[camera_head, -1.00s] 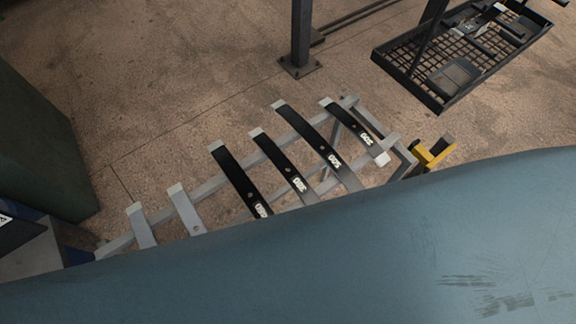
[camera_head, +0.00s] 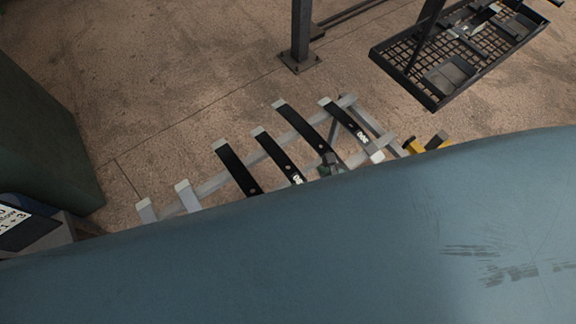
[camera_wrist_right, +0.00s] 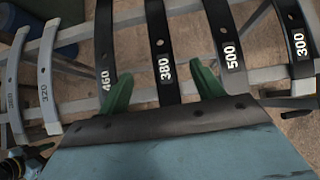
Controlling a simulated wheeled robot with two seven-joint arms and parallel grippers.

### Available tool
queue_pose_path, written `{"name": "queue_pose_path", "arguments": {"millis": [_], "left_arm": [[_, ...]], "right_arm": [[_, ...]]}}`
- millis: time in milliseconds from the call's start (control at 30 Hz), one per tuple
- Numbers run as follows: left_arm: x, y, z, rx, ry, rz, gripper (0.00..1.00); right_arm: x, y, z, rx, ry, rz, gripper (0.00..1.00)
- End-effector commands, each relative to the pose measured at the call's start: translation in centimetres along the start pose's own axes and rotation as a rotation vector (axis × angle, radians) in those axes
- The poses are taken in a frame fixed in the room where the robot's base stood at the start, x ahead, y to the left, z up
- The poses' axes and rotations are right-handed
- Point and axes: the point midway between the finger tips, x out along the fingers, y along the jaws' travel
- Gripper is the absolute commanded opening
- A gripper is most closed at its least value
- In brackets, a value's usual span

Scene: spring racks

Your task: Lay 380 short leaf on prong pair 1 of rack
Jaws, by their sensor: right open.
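The black 380 leaf (camera_wrist_right: 163,60) lies across two rails, between the black 460 leaf (camera_wrist_right: 106,45) and the black 500 leaf (camera_wrist_right: 225,45); it also shows in the head view (camera_head: 275,153). My right gripper (camera_wrist_right: 162,88) is open, its green fingers on either side of the 380 leaf, with no visible grip. In the head view only a bit of that gripper (camera_head: 328,165) shows above my blue arm. Two grey leaves lie to the left, one marked 320 (camera_wrist_right: 46,80); the other's number is hard to read. I cannot identify prong pair 1.
The black 300 leaf (camera_wrist_right: 294,40) lies right of the 500 leaf. Yellow brackets (camera_head: 413,147) stand just beyond the rails' right end. A black mesh tray (camera_head: 425,75) stands at upper right, a dark post (camera_head: 300,35) at the back. A green cabinet (camera_head: 45,150) stands left.

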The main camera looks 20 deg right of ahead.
Motion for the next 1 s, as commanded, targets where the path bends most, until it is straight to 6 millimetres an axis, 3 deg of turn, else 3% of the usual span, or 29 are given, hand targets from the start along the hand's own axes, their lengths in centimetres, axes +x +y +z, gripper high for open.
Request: {"name": "queue_pose_path", "arguments": {"millis": [200,400,833,1000], "left_arm": [[0.0,0.0,0.0,0.000,0.000,0.000,0.47],[3.1,0.0,0.2,0.000,0.001,0.000,0.47],[5.2,0.0,0.3,0.000,0.003,-0.001,0.47],[7.2,0.1,0.5,0.000,0.003,0.000,0.47]], "right_arm": [[2.8,0.0,0.1,0.019,-0.002,0.001,0.66],[6.5,0.0,-0.3,0.017,-0.003,0.000,0.66],[8.5,0.0,-0.1,0.016,-0.002,0.000,0.66],[10.0,0.0,-0.2,0.014,-0.004,-0.001,0.66]]}}
